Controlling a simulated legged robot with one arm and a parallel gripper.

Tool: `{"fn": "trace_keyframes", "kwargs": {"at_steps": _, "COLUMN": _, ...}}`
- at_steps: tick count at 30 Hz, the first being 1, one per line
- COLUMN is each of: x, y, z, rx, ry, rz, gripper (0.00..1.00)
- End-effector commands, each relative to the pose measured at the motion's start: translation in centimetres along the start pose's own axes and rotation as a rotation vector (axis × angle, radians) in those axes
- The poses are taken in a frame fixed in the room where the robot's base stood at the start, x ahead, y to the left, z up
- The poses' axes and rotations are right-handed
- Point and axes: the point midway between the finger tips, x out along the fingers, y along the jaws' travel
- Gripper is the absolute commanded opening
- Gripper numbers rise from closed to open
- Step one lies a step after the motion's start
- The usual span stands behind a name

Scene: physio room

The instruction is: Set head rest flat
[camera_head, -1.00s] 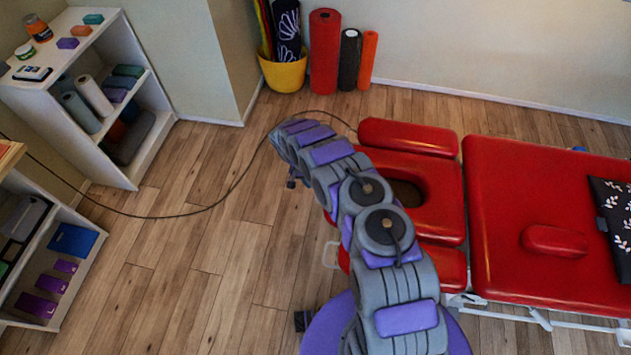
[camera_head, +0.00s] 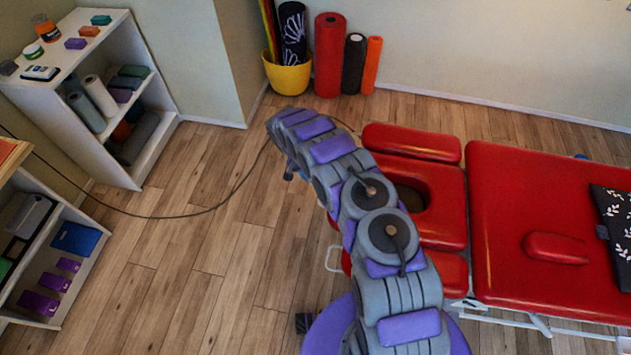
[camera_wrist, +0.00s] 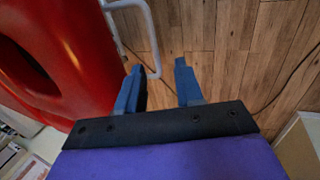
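The red head rest (camera_head: 448,205) with its dark face hole is at the left end of the treatment table (camera_head: 520,180). Its tilt is hard to judge from above. It fills the left of the wrist view (camera_wrist: 88,60). A white bent-tube handle (camera_head: 332,258) sticks out from its left side; in the wrist view the handle (camera_wrist: 150,32) curves close to the fingertips. My gripper (camera_wrist: 158,66) is open, its two blue fingers apart with nothing clearly held between them. Whether a finger touches the handle cannot be told. In the head view my arm mostly hides the gripper.
White shelves (camera_head: 160,85) stand at the left, with a second shelf unit (camera_head: 75,290) below. A yellow bucket (camera_head: 288,76) and rolled mats (camera_head: 328,60) stand by the back wall. A dark cable (camera_head: 235,190) crosses the floor. The wooden floor left of my arm is otherwise clear.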

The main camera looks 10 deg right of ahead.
Motion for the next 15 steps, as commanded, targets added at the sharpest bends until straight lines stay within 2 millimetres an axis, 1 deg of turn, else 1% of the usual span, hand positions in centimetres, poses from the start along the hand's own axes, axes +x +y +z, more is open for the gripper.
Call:
{"fn": "trace_keyframes", "kwargs": {"at_steps": 1, "x": -1.6, "y": 0.0, "z": -0.2, "rx": 0.000, "ry": 0.005, "rz": -0.003, "gripper": 0.36}}
{"fn": "trace_keyframes", "kwargs": {"at_steps": 9, "x": -7.2, "y": 0.1, "z": -0.2, "rx": -0.001, "ry": 0.003, "rz": -0.003, "gripper": 0.36}}
{"fn": "trace_keyframes", "kwargs": {"at_steps": 12, "x": -8.8, "y": 0.0, "z": -0.2, "rx": -0.002, "ry": 0.004, "rz": -0.005, "gripper": 0.36}}
{"fn": "trace_keyframes", "kwargs": {"at_steps": 15, "x": -9.8, "y": -0.1, "z": -0.1, "rx": -0.002, "ry": 0.002, "rz": -0.003, "gripper": 0.36}}
